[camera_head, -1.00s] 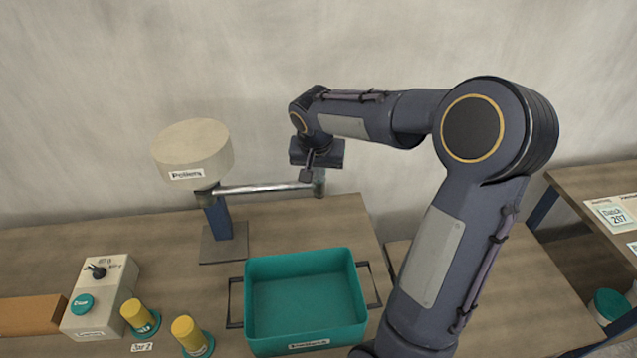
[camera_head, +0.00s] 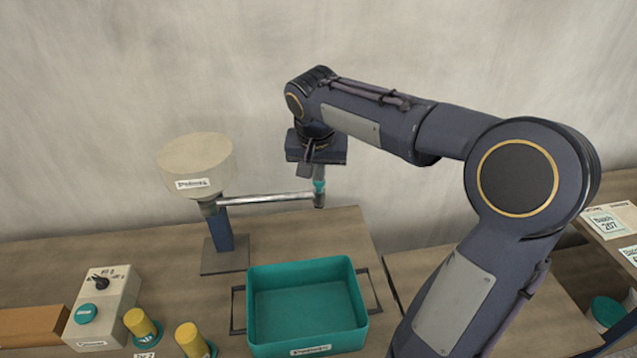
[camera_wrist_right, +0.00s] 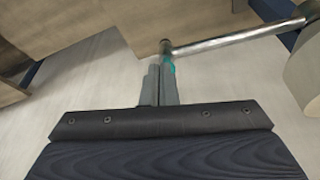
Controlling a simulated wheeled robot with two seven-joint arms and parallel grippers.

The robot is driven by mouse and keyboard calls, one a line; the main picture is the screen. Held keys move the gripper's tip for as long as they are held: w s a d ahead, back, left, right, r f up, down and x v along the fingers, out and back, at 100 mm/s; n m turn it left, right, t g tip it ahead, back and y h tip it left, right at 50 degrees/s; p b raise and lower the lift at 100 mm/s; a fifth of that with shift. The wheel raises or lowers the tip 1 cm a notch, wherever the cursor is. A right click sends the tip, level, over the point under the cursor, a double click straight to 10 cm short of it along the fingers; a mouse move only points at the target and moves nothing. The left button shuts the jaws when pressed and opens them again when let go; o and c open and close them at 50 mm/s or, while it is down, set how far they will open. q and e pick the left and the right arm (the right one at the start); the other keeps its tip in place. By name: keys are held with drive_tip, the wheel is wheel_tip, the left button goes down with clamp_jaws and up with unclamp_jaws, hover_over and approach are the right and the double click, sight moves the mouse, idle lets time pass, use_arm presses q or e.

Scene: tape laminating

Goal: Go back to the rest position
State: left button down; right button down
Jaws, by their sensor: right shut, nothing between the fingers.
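My right gripper (camera_head: 306,170) hangs beside the teal-marked end of a metal bar, in front of the back wall. In the right wrist view its two grey fingers (camera_wrist_right: 160,84) are together with nothing between them. The bar's end (camera_wrist_right: 168,55) shows close to the fingertips there; I cannot tell if they touch. My left gripper is not in view.
The metal bar (camera_head: 265,199) reaches out from a stand with a cream round head (camera_head: 196,165). A teal bin (camera_head: 305,350) with side handles stands below. A control box (camera_head: 103,307) and two yellow-topped posts (camera_head: 140,322) are at left. A second table (camera_head: 608,222) is at right.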

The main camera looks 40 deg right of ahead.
drive_tip(key=s+a+f+n+t+y, duration=0.1)
drive_tip(key=s+a+f+n+y, duration=0.2)
drive_tip(key=s+a, duration=0.5)
drive_tip(key=s+a+f+n+t+y, duration=0.2)
drive_tip(key=s+a, duration=0.6)
drive_tip(key=s, duration=0.4)
wheel_tip(320, 180, down, 2)
drive_tip(key=shift+f+n+y, duration=0.25)
drive_tip(key=shift+n+y, duration=0.45)
drive_tip(key=shift+n, duration=0.4)
